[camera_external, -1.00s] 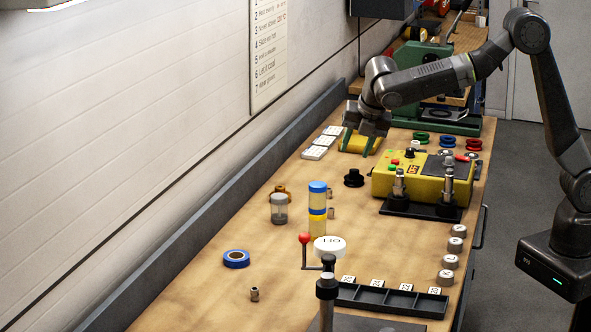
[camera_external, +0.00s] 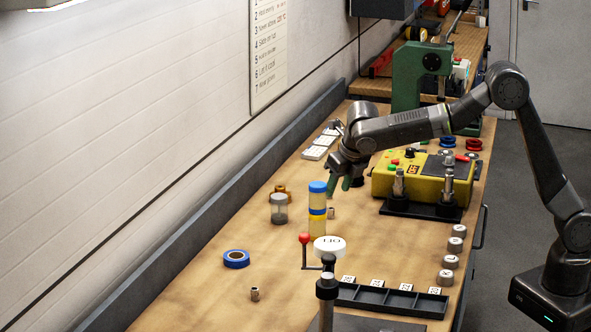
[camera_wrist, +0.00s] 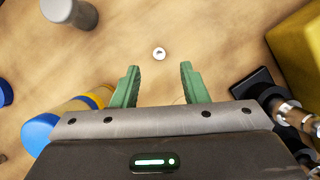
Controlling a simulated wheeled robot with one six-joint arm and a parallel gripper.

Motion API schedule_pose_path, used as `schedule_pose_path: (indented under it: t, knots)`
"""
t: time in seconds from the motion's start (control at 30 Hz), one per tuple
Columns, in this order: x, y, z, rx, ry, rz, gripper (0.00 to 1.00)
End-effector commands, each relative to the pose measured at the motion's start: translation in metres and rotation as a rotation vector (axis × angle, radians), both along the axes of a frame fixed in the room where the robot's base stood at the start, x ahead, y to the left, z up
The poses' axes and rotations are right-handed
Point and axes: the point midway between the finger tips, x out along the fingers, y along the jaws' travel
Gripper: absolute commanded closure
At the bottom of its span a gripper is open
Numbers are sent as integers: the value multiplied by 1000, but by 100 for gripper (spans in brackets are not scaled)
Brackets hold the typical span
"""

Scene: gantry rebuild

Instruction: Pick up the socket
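A small metal socket (camera_external: 331,213) stands on the bench just behind the blue-and-yellow stack (camera_external: 317,211). A second small socket-like piece (camera_external: 254,294) stands nearer the front. My gripper (camera_external: 339,184), with green fingers, hangs above the bench just behind the stack and is open. In the wrist view my open gripper (camera_wrist: 158,82) has nothing between its fingers. A small round metal piece (camera_wrist: 159,53) lies beyond the fingertips, roughly centred between them; it looks like the socket near the stack.
The stack (camera_wrist: 42,130) is close on the left of the fingers. A grey jar (camera_external: 279,209) stands left. The yellow box (camera_external: 420,178) and black stand (camera_external: 425,209) are right. Blue tape (camera_external: 236,259), a red-knobbed lever (camera_external: 304,239) and a black tray (camera_external: 390,300) are nearer.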

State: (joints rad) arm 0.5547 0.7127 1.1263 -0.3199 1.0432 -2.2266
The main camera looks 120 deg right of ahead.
Motion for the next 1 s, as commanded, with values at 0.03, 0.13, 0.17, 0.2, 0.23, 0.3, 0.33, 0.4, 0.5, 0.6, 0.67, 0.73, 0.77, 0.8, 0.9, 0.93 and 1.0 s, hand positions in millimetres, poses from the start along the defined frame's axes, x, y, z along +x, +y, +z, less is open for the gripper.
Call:
schedule_pose_path:
  t: [0.03, 0.13, 0.17, 0.2, 0.23, 0.3, 0.33, 0.4, 0.5, 0.6, 0.67, 0.73, 0.77, 0.8, 0.9, 0.93, 1.0]
  knots:
    - [1, -3, -8, 1, 1, 0, 60]
    - [1, -7, -16, 0, 0, -1, 60]
    - [1, -7, -17, 0, 0, -1, 60]
    - [2, -8, -19, -1, -1, -1, 60]
    - [2, -8, -21, -1, -1, -1, 60]
    - [2, -9, -28, 1, 1, 0, 60]
    - [2, -9, -32, 2, 2, -1, 60]
    - [3, -10, -43, 1, 3, 0, 60]
    - [4, -13, -58, 1, 2, -2, 60]
    - [5, -17, -67, 0, 0, -1, 60]
    - [6, -18, -70, -1, -1, -1, 60]
    - [6, -19, -71, -1, -1, -1, 60]
    - [6, -19, -71, -1, -1, -1, 60]
    - [6, -19, -71, -1, -1, -1, 60]
    - [6, -19, -71, -1, -1, -1, 62]
    - [6, -19, -71, -1, -1, -1, 68]
    - [6, -19, -71, -1, -1, -1, 82]
